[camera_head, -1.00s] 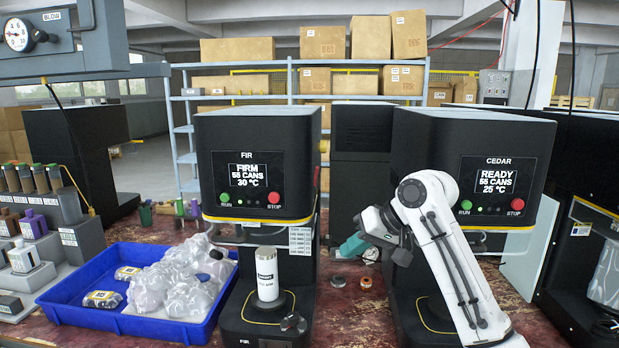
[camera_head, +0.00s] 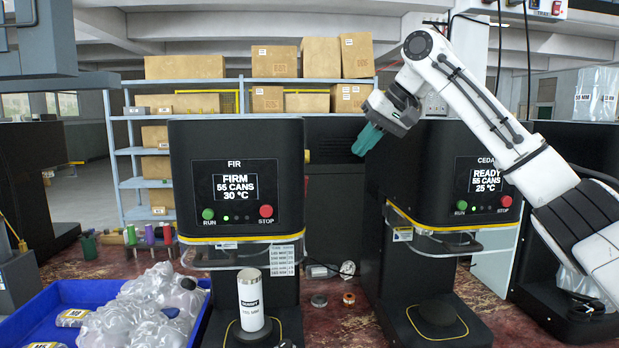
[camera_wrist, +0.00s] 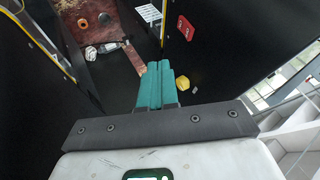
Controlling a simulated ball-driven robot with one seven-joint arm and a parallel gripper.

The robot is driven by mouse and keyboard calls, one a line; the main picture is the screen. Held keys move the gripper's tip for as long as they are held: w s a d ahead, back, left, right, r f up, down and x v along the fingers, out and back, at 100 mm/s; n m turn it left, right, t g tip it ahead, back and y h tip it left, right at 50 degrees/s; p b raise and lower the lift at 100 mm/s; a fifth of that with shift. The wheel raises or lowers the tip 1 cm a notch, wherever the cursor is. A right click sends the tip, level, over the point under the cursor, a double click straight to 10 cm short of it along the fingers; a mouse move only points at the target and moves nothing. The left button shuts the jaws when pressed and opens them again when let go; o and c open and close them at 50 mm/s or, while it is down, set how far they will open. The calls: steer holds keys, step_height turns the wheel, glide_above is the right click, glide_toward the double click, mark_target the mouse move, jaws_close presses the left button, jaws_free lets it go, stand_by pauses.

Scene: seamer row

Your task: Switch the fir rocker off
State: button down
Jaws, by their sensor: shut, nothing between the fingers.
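The black fir machine (camera_head: 238,190) stands at centre-left in the head view; its screen reads FIRM, 55 CANS, 30 °C. A small red rocker (camera_wrist: 185,27) shows in the wrist view on a black side wall, which seems to be the fir machine's right side. A yellow knob (camera_wrist: 183,84) is on the same wall, and its edge shows in the head view. The rocker's position cannot be told. My gripper (camera_head: 364,144), with teal fingers, is shut and empty, high between the fir and cedar machines. Its fingers (camera_wrist: 158,66) are apart from the rocker.
The black cedar machine (camera_head: 480,174) stands close on the right, reading READY. A white can (camera_head: 251,300) stands on the fir machine's base. A blue tray (camera_head: 30,312) with bagged items is at left. Shelves with boxes (camera_head: 274,62) stand behind. A narrow gap separates the machines.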

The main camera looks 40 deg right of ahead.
mark_target(306, 186)
stand_by(0.3)
steer(key=w+a+f, duration=0.5)
steer(key=w+f, duration=0.2)
steer(key=w, duration=0.1)
steer(key=shift+p, duration=0.35)
steer(key=shift+w, duration=0.1)
